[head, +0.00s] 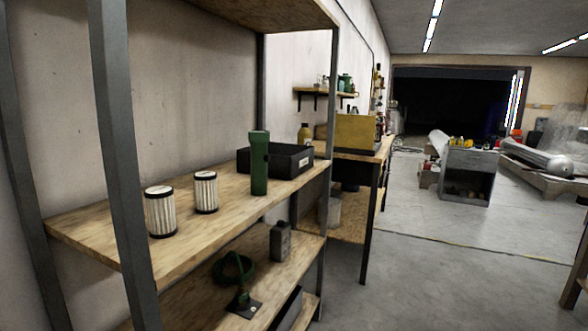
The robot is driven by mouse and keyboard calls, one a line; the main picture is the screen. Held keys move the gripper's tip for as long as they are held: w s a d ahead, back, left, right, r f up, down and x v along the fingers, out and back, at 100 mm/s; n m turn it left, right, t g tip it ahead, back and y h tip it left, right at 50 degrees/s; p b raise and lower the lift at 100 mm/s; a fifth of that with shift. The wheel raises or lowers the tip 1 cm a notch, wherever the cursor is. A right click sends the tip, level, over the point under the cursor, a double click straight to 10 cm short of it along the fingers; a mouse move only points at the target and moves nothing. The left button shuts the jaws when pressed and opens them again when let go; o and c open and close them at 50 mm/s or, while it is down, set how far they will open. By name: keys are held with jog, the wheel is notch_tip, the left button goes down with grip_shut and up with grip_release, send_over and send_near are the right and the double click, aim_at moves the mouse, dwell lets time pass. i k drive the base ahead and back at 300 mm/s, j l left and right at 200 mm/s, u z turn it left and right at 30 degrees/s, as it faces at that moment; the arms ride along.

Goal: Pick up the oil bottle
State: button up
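No bottle here has a label I can read as oil. A dark grey, squared bottle (280,243) with a short neck stands upright on the lower board of the near shelf. A yellowish bottle (304,134) with a dark cap stands farther back, beyond the black bin; its base is hidden. I cannot tell which of them is the oil bottle. My gripper does not show in the head view.
The metal-framed shelf (110,130) holds two white ribbed filters (160,212), a green flashlight (259,165) and a black bin (290,160). A green coil (233,268) lies below. A workbench (358,150) stands behind. The floor (420,265) at right is clear.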

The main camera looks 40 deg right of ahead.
aim_at(304, 134)
jog(key=z, duration=1.25)
jog(key=i+l+u, duration=0.15)
jog(key=i, duration=0.4)
jog(key=i+l+u, duration=0.15)
jog(key=i+l, duration=0.3)
jog(key=i+l+u, duration=0.2)
jog(key=i+l, duration=0.2)
jog(key=i, duration=0.15)
